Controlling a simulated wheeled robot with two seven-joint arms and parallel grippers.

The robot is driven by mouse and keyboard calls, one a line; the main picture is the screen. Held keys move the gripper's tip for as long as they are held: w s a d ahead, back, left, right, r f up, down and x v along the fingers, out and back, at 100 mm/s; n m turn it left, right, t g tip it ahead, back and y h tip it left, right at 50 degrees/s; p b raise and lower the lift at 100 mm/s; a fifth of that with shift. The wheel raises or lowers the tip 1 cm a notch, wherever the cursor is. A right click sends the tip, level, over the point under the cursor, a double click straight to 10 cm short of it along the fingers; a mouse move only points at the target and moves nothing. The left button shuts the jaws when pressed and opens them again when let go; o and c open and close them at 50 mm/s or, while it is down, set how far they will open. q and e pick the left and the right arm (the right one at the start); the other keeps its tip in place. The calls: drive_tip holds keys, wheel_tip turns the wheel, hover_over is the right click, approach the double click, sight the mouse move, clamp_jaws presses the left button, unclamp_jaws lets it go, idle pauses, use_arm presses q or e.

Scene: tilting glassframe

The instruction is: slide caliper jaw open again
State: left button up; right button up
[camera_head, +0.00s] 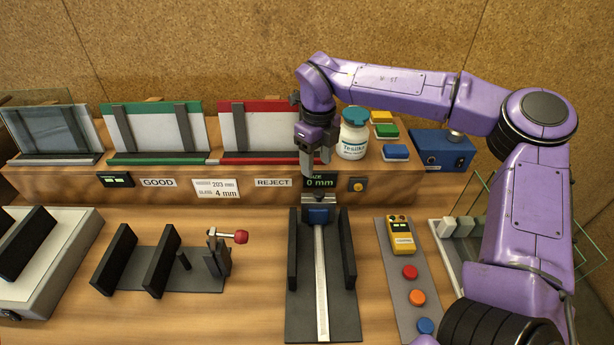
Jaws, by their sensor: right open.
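The caliper is a dark base (293,325) with a pale ruled rail (321,270) along its middle and an upright black plate on each side. Its sliding jaw (318,214), with a blue block, sits at the far end of the rail. A small display (320,182) behind it reads 0 mm, its upper part partly covered. My right gripper (316,163) is open and points down, above and just behind the sliding jaw, with no visible contact. It seems to hold nothing. My left gripper is out of view.
A raised shelf behind carries green (195,124) and red (281,105) framed racks, a white jar (352,138) and a blue box (443,152). A clamp fixture (190,270) stands left. A strip with a yellow meter (401,236) and several buttons lies right.

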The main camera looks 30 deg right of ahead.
drive_tip(key=p, duration=0.1)
hover_over(320, 194)
drive_tip(key=s, duration=0.1)
wheel_tip(320, 194, down, 5)
drive_tip(key=w+f, duration=0.1)
drive_tip(key=f, duration=0.1)
drive_tip(key=w+f, duration=0.1)
drive_tip(key=shift+w+f+p, duration=0.1)
drive_tip(key=shift+f+p, duration=0.25)
drive_tip(key=shift+s+r, duration=0.25)
drive_tip(key=shift+s, duration=0.2)
drive_tip(key=shift+c, duration=0.7)
drive_tip(key=shift+s+r, duration=0.1)
drive_tip(key=shift+s, duration=0.05)
drive_tip(key=c, duration=0.5)
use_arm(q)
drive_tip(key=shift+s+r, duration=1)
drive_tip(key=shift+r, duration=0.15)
use_arm(e)
clamp_jaws()
